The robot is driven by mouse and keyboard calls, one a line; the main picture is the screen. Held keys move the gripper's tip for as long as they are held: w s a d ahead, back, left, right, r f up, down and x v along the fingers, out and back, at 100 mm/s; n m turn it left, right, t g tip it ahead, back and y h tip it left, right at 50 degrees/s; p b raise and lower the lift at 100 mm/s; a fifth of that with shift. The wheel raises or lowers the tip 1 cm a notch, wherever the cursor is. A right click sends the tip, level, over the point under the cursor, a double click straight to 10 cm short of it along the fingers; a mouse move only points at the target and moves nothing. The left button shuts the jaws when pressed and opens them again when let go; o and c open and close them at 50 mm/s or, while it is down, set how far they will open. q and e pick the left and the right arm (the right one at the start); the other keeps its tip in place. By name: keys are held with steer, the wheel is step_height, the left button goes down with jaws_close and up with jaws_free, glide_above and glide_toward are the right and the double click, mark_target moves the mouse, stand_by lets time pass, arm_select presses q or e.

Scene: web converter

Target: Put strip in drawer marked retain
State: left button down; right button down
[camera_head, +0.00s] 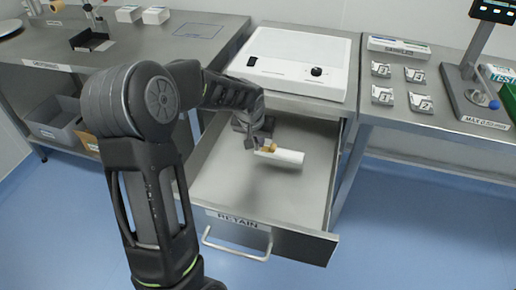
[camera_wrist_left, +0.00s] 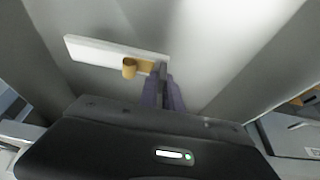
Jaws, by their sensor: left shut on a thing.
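The drawer marked RETAIN (camera_head: 237,222) stands pulled out below the counter, with a metal handle on its front. My left gripper (camera_head: 258,148) is inside the drawer's opening and shut on the strip (camera_head: 284,156), a white flat piece with a tan part near the fingers. In the left wrist view the strip (camera_wrist_left: 100,50) extends to the left of my left gripper (camera_wrist_left: 162,75). Whether the strip touches the drawer floor I cannot tell. My right gripper is not in view.
A white box with a knob (camera_head: 290,62) sits on the counter above the drawer. Several small packs (camera_head: 400,85) and a gauge stand (camera_head: 475,85) are on the right table. A grey bin (camera_head: 55,122) is under the left table.

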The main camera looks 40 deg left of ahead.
mark_target(258, 148)
arm_select(q)
steer(key=shift+f, duration=1.85)
steer(key=shift+f, duration=0.25)
steer(key=c, duration=1.5)
jaws_free()
steer(key=shift+r, duration=0.1)
steer(key=shift+r, duration=0.1)
steer(key=shift+r, duration=0.15)
steer(key=v, duration=1.2)
steer(key=shift+d, duration=0.1)
